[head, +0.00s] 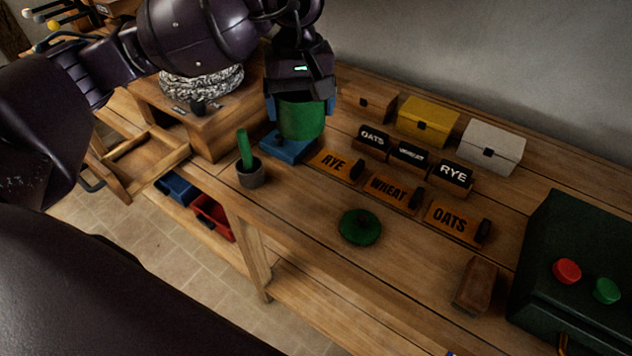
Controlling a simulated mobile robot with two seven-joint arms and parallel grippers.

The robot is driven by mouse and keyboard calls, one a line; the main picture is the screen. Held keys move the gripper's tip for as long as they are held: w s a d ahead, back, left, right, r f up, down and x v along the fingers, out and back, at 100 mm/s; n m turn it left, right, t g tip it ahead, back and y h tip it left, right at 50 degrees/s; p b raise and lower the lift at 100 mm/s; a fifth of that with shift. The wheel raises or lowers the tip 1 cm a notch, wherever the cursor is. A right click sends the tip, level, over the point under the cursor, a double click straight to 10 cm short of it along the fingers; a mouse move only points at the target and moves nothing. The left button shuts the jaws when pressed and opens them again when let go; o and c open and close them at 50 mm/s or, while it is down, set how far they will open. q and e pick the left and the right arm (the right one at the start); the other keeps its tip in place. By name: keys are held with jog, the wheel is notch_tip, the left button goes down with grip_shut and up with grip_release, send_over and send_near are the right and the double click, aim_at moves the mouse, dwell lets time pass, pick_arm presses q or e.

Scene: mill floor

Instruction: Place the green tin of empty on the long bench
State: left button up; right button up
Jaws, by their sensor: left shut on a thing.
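My left gripper (300,106) points down and is shut on the green tin (302,122), with a blue-tipped finger on each side of it. The tin is upright, and its top is hidden by the gripper. It is at or just above a flat blue block (287,149) on the long wooden bench (310,225); I cannot tell whether they touch. A round green lid with a knob (360,228) lies on the bench, nearer the front. My right gripper is not in view.
Orange RYE, WHEAT and OATS plates (393,192) and black labelled blocks (410,155) stand right of the tin. Behind are wooden, yellow (427,120) and white boxes (490,148). A grey cup (251,174) holds a green stick. A dark green button case (575,270) stands right. Bare bench surrounds the lid.

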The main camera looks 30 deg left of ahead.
pick_arm(q)
jog(key=shift+w+f, duration=0.15)
jog(key=shift+w, duration=0.05)
jog(key=f, duration=0.4)
jog(key=shift+s+f, duration=0.25)
jog(key=shift+s, duration=0.1)
notch_tip(320, 180, down, 10)
jog(key=shift+w+r+b, duration=0.1)
jog(key=shift+r+b, duration=0.05)
jog(key=shift+b, duration=0.3)
jog(key=shift+f, duration=2.55)
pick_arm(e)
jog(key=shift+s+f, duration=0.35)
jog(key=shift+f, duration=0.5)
